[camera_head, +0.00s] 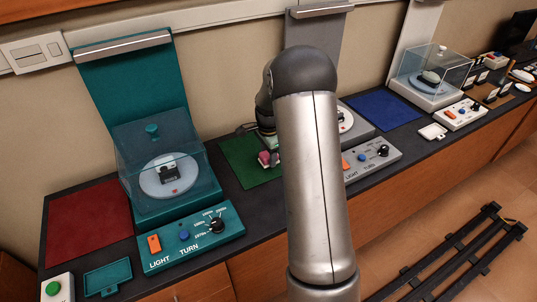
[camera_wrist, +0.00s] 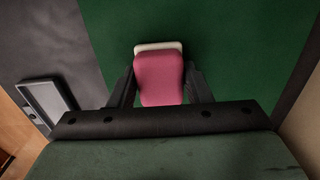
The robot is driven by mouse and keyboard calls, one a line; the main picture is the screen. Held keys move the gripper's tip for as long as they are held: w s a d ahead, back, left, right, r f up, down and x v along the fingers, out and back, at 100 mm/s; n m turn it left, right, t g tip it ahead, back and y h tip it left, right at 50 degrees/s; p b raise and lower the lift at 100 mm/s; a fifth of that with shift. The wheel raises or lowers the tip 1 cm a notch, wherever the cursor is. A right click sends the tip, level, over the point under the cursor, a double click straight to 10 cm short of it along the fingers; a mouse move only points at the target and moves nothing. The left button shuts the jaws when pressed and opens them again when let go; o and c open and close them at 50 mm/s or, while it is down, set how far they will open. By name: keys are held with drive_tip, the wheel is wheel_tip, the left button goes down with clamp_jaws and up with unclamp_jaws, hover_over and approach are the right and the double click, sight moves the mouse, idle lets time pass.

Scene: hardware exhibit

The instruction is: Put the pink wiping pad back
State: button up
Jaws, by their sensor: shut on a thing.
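The pink wiping pad (camera_wrist: 158,78) has a pale backing that shows along its far edge in the wrist view. My gripper (camera_wrist: 160,88) is shut on it, with a dark finger on each side. In the head view the pad (camera_head: 268,158) is a small pink spot below my gripper (camera_head: 267,148), partly hidden by my arm. The pad is over the green mat (camera_head: 240,163), between the teal exhibit and the grey exhibit. I cannot tell whether it touches the mat.
A grey-rimmed tray (camera_wrist: 48,100) lies left of the mat in the wrist view. The teal control box (camera_head: 190,240) and clear-covered case (camera_head: 160,160) stand left; a grey control box (camera_head: 370,160) stands right. Red (camera_head: 90,222) and blue (camera_head: 384,110) mats are bare.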

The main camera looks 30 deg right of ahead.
drive_tip(key=o, duration=1)
drive_tip(key=shift+f, duration=0.1)
wheel_tip(320, 180, up, 12)
drive_tip(key=s+a+r+n, duration=0.3)
drive_tip(key=s+a, duration=0.2)
drive_tip(key=s+a+n, duration=0.4)
drive_tip(key=s+n, duration=0.1)
drive_tip(key=s, duration=0.3)
drive_tip(key=s+a+f+n, duration=0.1)
drive_tip(key=s+a+n, duration=0.3)
drive_tip(key=s, duration=0.5)
drive_tip(key=s+a+n, duration=0.4)
drive_tip(key=s+n, duration=0.2)
drive_tip(key=s, duration=0.2)
drive_tip(key=shift+s+a+f, duration=0.1)
drive_tip(key=shift+s+f, duration=0.25)
drive_tip(key=shift+s, duration=0.05)
